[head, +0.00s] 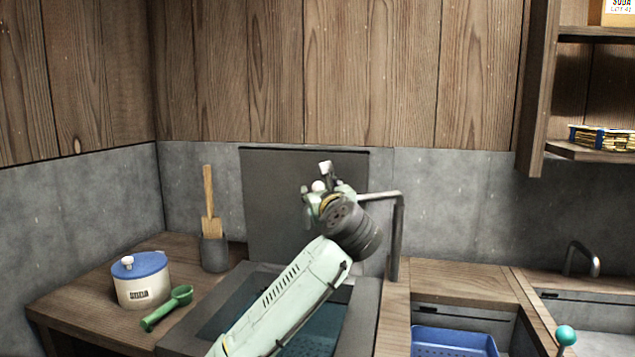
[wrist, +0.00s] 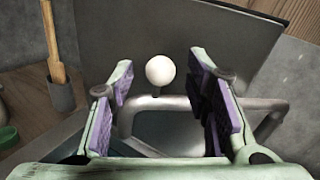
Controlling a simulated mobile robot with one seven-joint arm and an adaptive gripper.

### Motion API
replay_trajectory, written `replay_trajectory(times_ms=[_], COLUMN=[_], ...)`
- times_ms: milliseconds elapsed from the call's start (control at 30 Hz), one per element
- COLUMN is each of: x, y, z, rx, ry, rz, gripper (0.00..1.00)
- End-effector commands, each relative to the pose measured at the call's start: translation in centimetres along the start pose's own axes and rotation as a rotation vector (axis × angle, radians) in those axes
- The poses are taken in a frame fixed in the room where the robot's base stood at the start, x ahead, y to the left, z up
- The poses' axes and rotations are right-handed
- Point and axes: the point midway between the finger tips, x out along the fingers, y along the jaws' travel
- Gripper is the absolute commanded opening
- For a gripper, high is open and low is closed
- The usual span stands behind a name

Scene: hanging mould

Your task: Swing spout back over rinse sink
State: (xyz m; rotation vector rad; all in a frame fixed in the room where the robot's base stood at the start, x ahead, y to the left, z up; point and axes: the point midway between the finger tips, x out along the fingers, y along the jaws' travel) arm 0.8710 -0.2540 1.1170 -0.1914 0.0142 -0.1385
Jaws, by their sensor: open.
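The spout (head: 398,225) is a grey metal pipe that rises from the counter and bends left toward my gripper (head: 328,195), above the left basin (head: 365,315). In the wrist view the spout (wrist: 178,103) runs across below a white ball knob (wrist: 160,70) on a short dark stem. My gripper (wrist: 161,82) is open, its purple-padded fingers on either side of the knob with gaps showing. The knob also shows in the head view (head: 319,186), partly among the fingers. My arm hides much of the left basin. No label shows which basin is the rinse sink.
A middle basin holds a blue basket (head: 453,341); a right sink has its own tap (head: 582,258). On the left counter stand a blue-lidded soda pot (head: 142,285), a green scoop (head: 166,308) and a wooden-handled tool in a cup (head: 214,253). A dark panel (head: 285,205) stands behind.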

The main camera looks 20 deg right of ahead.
Motion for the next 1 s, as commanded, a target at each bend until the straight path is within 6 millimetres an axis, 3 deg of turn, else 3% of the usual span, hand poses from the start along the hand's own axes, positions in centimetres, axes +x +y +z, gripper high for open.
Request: replay_trajectory(times_ms=[200, 533, 1000], x=[2.3, 2.7, 2.6], y=[-0.1, -0.1, -0.1], z=[0.1, 0.0, 0.0], rx=[-0.001, -0.001, -0.001], ry=[0.001, 0.000, -0.001], rz=[-0.002, -0.002, -0.002], gripper=[0.44, 0.44, 0.13])
